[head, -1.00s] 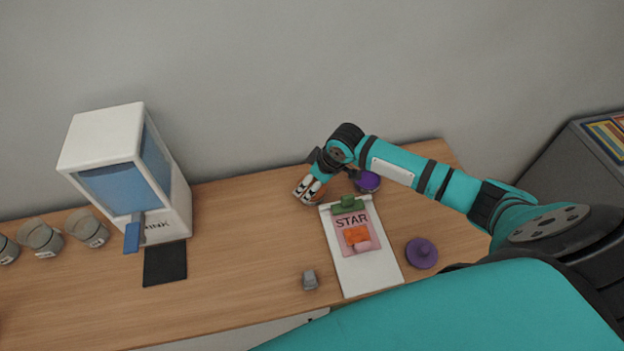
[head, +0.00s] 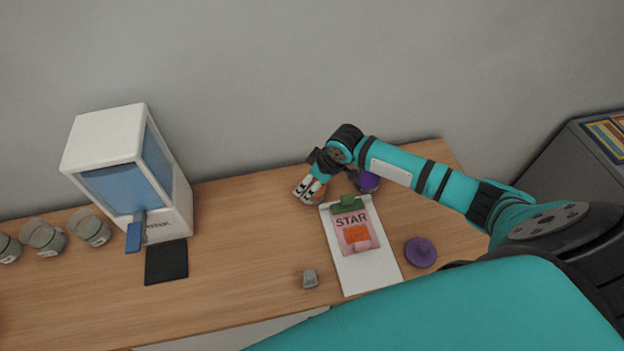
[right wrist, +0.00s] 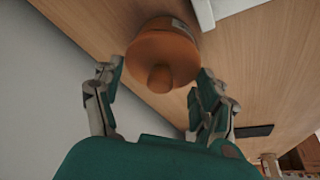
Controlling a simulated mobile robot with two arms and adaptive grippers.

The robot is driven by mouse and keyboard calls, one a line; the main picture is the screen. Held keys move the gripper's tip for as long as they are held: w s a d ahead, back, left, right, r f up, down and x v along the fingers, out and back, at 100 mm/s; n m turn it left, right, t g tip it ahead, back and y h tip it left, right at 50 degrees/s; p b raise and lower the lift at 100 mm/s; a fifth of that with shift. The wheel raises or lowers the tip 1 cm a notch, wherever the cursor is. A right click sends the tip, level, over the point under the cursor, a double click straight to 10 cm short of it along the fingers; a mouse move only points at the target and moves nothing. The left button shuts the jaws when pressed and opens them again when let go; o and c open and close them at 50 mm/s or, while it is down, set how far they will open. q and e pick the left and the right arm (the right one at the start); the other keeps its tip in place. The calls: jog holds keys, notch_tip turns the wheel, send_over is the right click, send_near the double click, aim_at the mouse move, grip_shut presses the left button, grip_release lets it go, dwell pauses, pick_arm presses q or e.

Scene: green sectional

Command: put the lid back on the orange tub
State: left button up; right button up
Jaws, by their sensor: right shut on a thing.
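The orange tub (right wrist: 183,30) with a pale label shows in the right wrist view. An orange lid (right wrist: 142,50) with a round knob is at its near end, level with the tub's top as far as I can tell. My right gripper (right wrist: 160,70) is shut on the lid, one finger on each side of its rim. In the head view, my right gripper (head: 309,190) is at the back of the desk, and only a little orange shows around its fingers. Whether the lid is fully seated is hidden. My left gripper is not in view.
A purple tub (head: 368,182) stands just right of my gripper, partly behind my arm. A purple lid (head: 420,252) lies at the right. A clipboard (head: 366,273) with a STAR card lies in front. A grey piece (head: 310,279) and a white dispenser (head: 105,140) are further left.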

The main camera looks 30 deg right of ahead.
dwell(0.3)
jog(key=o, duration=0.9)
jog(key=shift+r+p, duration=3.5)
jog(key=shift+p, duration=0.3)
grip_shut()
